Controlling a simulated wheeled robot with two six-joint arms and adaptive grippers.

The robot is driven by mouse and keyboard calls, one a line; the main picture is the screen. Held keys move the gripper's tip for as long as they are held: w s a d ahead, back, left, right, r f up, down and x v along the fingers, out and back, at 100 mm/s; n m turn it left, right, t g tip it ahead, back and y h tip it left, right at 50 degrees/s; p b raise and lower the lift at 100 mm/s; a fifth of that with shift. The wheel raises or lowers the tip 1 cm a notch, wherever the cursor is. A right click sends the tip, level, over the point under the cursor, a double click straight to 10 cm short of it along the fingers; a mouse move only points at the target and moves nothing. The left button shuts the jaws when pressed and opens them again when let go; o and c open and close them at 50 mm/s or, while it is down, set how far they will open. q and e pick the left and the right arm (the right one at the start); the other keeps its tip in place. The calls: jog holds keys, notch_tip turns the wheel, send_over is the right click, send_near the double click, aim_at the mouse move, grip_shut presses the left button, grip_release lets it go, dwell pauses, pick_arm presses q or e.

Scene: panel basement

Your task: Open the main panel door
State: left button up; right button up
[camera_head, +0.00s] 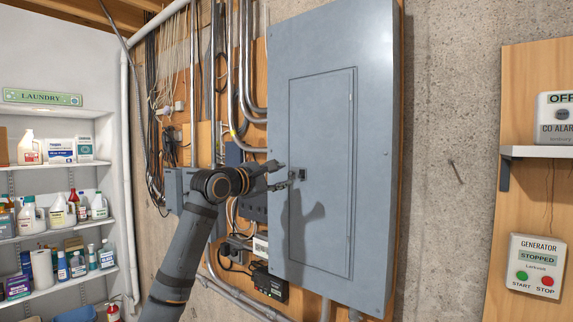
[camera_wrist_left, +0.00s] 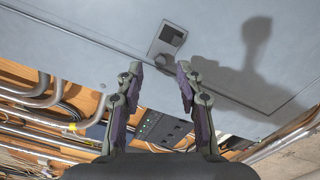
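The main panel (camera_head: 378,165) is a tall grey metal box on the wall. Its door (camera_head: 325,120) lies flush and closed in the front, with a small dark latch (camera_head: 297,174) at its left edge. In the left wrist view the latch (camera_wrist_left: 167,41) is a light plate with a dark recess, just beyond my fingertips. My left gripper (camera_head: 284,174) is at the latch in the head view. In the wrist view its fingers (camera_wrist_left: 159,72) are apart with nothing between them. Whether a fingertip touches the latch I cannot tell. My right gripper is not in view.
Conduits (camera_head: 247,70) and small boxes (camera_head: 268,283) crowd the wall left of the panel. Shelves (camera_head: 55,235) with bottles stand at far left. A wooden board (camera_head: 505,260) at right carries a generator control (camera_head: 536,267) and a CO alarm (camera_head: 556,118). Bare concrete lies between panel and board.

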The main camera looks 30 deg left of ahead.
aim_at(289, 174)
pick_arm(q)
jog(key=w, duration=0.1)
jog(key=w+p, duration=0.1)
jog(key=shift+w+d+r, duration=0.15)
jog(key=shift+w+d, duration=0.05)
jog(key=shift+w, duration=0.15)
jog(key=shift+w+f, duration=0.2)
jog(key=shift+w, duration=0.15)
jog(key=shift+s, duration=0.1)
grip_shut()
